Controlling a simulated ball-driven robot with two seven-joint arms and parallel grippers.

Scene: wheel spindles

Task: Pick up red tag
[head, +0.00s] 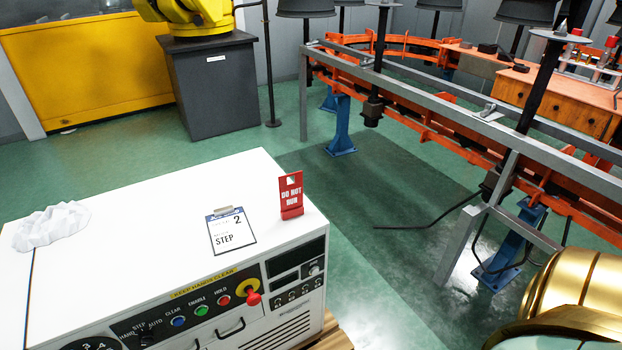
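The red tag (291,191) stands upright on the white cabinet (120,215), near its right edge. White lettering on it reads "DO NOT RUN", and it has a small red foot at the bottom. Nothing covers the tag. A clipboard (232,231) with a white sheet reading "STEP" lies flat to the left of the tag, a short gap apart. Neither of my grippers shows in the head view.
A crumpled white cloth (50,224) lies at the cabinet's left. A grey-and-orange rail frame (440,135) stands at right. Green floor (340,200) lies between.

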